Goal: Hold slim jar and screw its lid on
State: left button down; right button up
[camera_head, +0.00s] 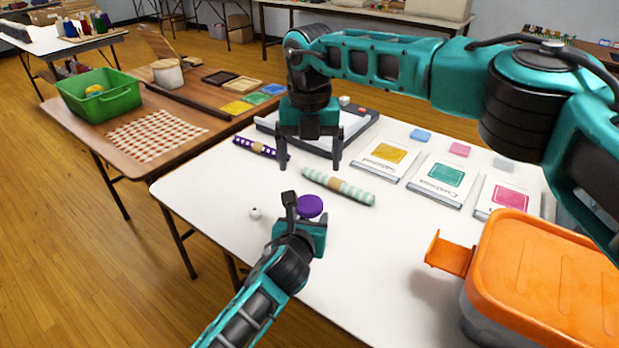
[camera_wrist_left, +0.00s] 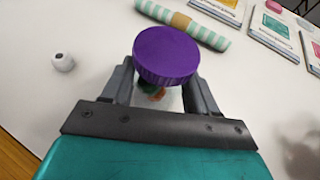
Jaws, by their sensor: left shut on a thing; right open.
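The slim jar (camera_wrist_left: 172,101) shows in the left wrist view as a clear body with coloured bits inside, mostly hidden by its lid and my gripper. The purple lid (camera_head: 310,206) sits at the top of the jar; it also shows in the left wrist view (camera_wrist_left: 166,54). I cannot tell how tightly it is seated. My left gripper (camera_head: 304,218) is shut on the jar, below the lid, over the white table. My right gripper (camera_head: 309,162) is open and empty, pointing down behind the jar, above the rolled fabrics.
A mint striped roll (camera_head: 338,187) and a purple dotted roll (camera_head: 262,149) lie behind the jar. A small white bead-like object (camera_head: 255,213) lies left of it. Several booklets (camera_head: 441,180) lie right. An orange-lidded box (camera_head: 545,268) fills the front right.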

pick_arm(q)
jog(key=shift+f, duration=0.15)
pick_arm(e)
notch_tip(320, 180, up, 2)
jog(key=shift+r, duration=0.2)
pick_arm(q)
jog(key=c, duration=0.7)
grip_release()
jog(key=o, duration=0.5)
jog(key=p+v, duration=0.3)
jog(key=v, duration=1)
jog(key=shift+w+p, duration=0.1)
jog(key=shift+p, duration=0.2)
pick_arm(e)
notch_tip(320, 180, up, 4)
jog(key=shift+f, duration=0.25)
